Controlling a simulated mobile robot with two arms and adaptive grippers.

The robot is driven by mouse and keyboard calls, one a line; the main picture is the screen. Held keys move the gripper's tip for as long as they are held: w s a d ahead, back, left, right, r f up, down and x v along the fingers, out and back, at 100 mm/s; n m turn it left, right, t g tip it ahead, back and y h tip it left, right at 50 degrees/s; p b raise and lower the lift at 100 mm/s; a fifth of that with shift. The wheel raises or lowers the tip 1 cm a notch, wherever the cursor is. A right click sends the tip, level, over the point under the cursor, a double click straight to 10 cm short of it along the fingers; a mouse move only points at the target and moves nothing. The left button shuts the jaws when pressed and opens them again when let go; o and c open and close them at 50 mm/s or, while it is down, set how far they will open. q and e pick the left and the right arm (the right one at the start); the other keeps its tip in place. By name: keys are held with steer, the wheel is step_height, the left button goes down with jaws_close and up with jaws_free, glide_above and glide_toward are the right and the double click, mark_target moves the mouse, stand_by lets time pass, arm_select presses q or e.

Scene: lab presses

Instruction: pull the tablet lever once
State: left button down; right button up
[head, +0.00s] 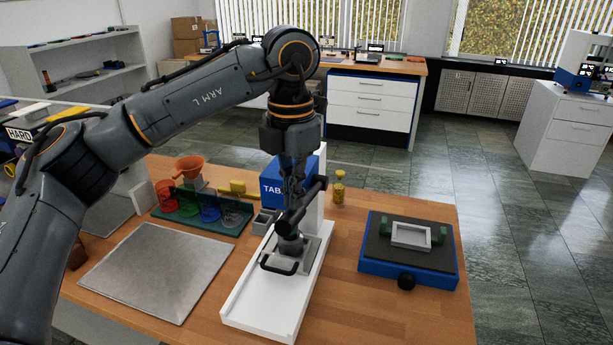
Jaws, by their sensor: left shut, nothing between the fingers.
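The tablet press is a tall white stand on a long white base (257,308), with a blue body (270,190) lettered "TAB" behind my arm. Its black lever (305,203) shows as a thick bar slanting across the front of the stand. Below it are a dark cylinder and a grey block (313,252) with a black loop handle (279,266). My left gripper (291,205) points down over the press, shut and empty, with its fingers at or just behind the lever. I cannot tell if they touch it. My right gripper is not in view.
A grey metal plate (158,270) lies left of the press. Behind it is a green rack (200,220) with coloured cups and an orange funnel (190,168). A small yellow-capped bottle (339,190) and a blue device with a black top (408,270) stand to the right.

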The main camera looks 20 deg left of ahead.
arm_select(q)
step_height(320, 180, up, 15)
steer(key=p, duration=1)
steer(key=shift+f, duration=0.15)
